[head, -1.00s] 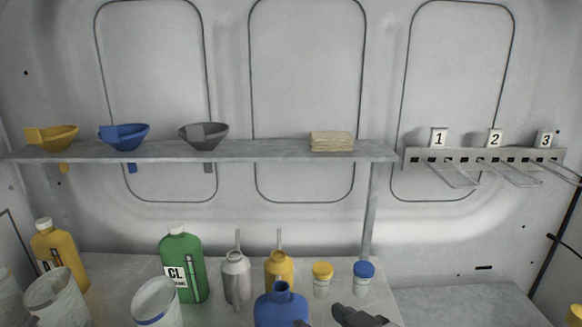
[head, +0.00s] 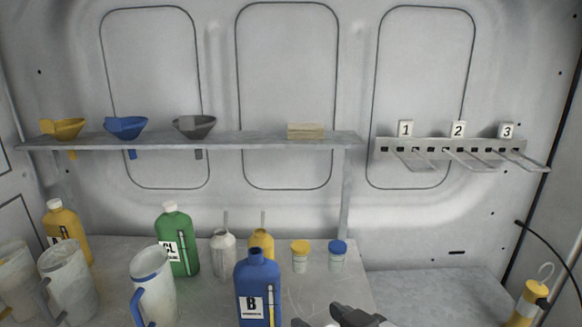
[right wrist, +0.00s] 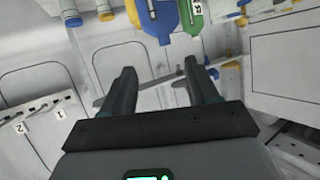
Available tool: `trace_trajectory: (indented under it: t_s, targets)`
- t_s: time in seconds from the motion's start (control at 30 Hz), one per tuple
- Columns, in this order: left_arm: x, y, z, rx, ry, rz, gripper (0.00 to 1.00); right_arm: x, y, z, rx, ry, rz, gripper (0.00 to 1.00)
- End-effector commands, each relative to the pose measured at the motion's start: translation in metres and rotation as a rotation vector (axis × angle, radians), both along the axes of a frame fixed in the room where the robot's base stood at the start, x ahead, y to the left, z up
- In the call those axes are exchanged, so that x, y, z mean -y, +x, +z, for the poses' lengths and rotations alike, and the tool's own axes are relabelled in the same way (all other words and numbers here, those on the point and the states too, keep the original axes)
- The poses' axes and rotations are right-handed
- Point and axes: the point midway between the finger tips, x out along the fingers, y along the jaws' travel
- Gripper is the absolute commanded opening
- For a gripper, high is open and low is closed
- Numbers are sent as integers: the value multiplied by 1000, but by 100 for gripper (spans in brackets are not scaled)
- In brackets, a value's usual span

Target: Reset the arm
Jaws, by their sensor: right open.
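My right gripper (head: 345,315) shows at the bottom edge of the head view, right of the blue bottle marked B (head: 258,285). In the right wrist view its two fingers (right wrist: 160,68) stand wide apart with nothing between them. That view looks tilted, with bottles at its top and the numbered rack (right wrist: 30,118) at its left. My left gripper is not in view.
Jugs (head: 155,285), a green bottle (head: 178,245), a yellow bottle (head: 66,232), oil cans (head: 223,255) and capped jars (head: 337,258) stand on the bench. A shelf (head: 255,140) holds funnels (head: 126,127) and folded cloths (head: 305,131). A hooked yellow object (head: 528,300) is lower right.

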Motion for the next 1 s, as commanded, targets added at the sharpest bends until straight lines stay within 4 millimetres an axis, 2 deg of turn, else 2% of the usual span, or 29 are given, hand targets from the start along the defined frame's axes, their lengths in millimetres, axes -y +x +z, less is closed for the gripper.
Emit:
trace_trajectory:
  t_s: [0.1, 0.13, 0.27, 0.47, 0.57, 0.67, 0.77, 0.83, 0.9, 1.0]
  targets:
    - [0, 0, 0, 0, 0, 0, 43, 0, 1, 0, -1, 0, 0, 59]
    - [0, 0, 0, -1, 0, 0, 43, 6, 5, -3, -8, -1, -17, 59]
    - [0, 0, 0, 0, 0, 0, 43, 19, 20, -36, -84, -31, -61, 59]
    - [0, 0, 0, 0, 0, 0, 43, 35, 35, -95, -228, -72, -115, 59]
    - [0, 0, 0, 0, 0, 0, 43, 45, 36, -133, -339, -67, -162, 59]
    - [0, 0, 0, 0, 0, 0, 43, 55, 30, -179, -488, -43, -226, 59]
    - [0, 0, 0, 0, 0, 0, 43, 67, 13, -237, -686, -11, -300, 59]
    - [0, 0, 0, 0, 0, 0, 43, 73, -11, -287, -867, 22, -357, 59]
    - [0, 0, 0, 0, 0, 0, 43, 76, -46, -336, -1067, 69, -410, 59]
    - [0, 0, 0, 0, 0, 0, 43, 70, -92, -385, -1288, 154, -465, 59]
